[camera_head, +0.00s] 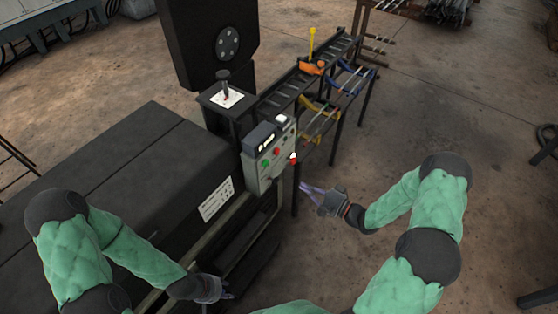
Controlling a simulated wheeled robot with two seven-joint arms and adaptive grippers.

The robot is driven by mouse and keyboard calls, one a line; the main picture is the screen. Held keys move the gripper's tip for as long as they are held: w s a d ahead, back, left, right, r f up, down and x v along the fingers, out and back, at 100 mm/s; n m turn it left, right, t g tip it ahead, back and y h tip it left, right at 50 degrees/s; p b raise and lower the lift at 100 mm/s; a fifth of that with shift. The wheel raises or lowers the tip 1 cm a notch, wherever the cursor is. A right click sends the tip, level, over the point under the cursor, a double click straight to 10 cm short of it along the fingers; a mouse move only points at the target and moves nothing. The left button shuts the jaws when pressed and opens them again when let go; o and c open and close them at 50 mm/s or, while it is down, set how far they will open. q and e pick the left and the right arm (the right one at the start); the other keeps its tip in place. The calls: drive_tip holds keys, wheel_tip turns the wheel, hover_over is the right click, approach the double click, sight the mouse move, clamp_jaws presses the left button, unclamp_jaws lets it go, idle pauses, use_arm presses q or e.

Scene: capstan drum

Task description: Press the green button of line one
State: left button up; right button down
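A pale grey control box (256,172) is fixed to the front end of the big dark machine, near the middle of the head view. Its sloped face carries a green button (265,163), a red button (276,151) and other small controls. A larger red knob (293,158) sticks out at its right side. I cannot read any line labels. My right gripper (311,190) is to the right of and a little below the box, apart from it, with its fingers pointing left. My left gripper (226,295) is low, below the box, and touches no button. Its fingers are too small to judge.
The dark machine (120,165) fills the left side. A black post with a white plate (227,97) stands behind the box. A rack (310,75) with orange, yellow and blue tools extends to the back right. The concrete floor at right (480,110) is mostly clear.

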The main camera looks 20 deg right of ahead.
sight(266, 163)
drive_tip(key=shift+a, duration=0.1)
drive_tip(key=b+x, duration=0.4)
drive_tip(key=x, duration=1)
